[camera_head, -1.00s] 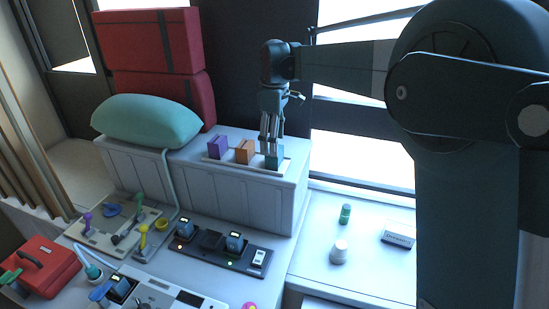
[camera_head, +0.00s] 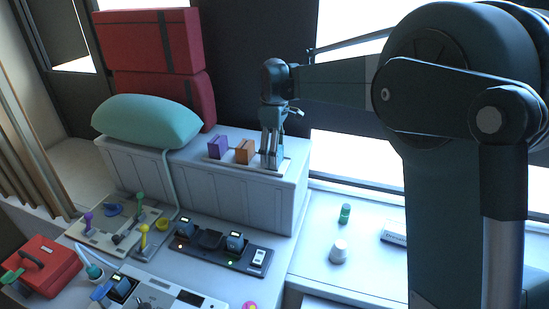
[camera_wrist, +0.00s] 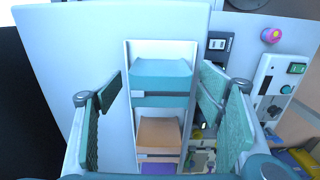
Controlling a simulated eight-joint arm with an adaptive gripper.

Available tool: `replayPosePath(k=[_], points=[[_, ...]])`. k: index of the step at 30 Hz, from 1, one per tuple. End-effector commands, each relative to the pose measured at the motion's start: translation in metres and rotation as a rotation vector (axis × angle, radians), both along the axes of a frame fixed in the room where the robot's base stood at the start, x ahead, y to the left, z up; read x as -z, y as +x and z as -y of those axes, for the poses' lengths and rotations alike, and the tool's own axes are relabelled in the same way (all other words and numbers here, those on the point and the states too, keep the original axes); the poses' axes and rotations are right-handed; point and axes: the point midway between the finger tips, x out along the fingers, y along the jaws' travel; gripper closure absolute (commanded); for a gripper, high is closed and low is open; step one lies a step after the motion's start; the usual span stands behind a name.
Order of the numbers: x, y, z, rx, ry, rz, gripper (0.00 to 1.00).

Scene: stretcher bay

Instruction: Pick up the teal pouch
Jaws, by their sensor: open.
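The teal pouch (camera_wrist: 161,72) stands at one end of a white tray (camera_wrist: 128,62) in the wrist view, in a row with an orange pouch (camera_wrist: 158,132) and a purple pouch (camera_wrist: 158,169). My gripper (camera_wrist: 162,85) is open, with one finger on each side of the row, and a gap shows between the fingers and the teal pouch. In the head view my gripper (camera_head: 271,163) points down at the teal pouch, which the fingers largely hide.
The tray lies on a white cabinet (camera_head: 255,188). A teal pillow (camera_head: 148,121) and red bags (camera_head: 150,45) are to its left. A black charger strip (camera_head: 215,248) lies in front.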

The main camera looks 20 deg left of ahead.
Motion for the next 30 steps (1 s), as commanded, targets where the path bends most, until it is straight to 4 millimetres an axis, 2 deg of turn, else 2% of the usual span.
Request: replayPosePath(k=[10,18,30], points=[[-0.0002,0.0000,0.0000,0.000,0.000,0.000,0.33],[-0.0002,0.0000,0.0000,0.000,0.000,0.000,0.65],[-0.0045,0.0000,0.0000,0.000,0.000,0.000,0.65]])
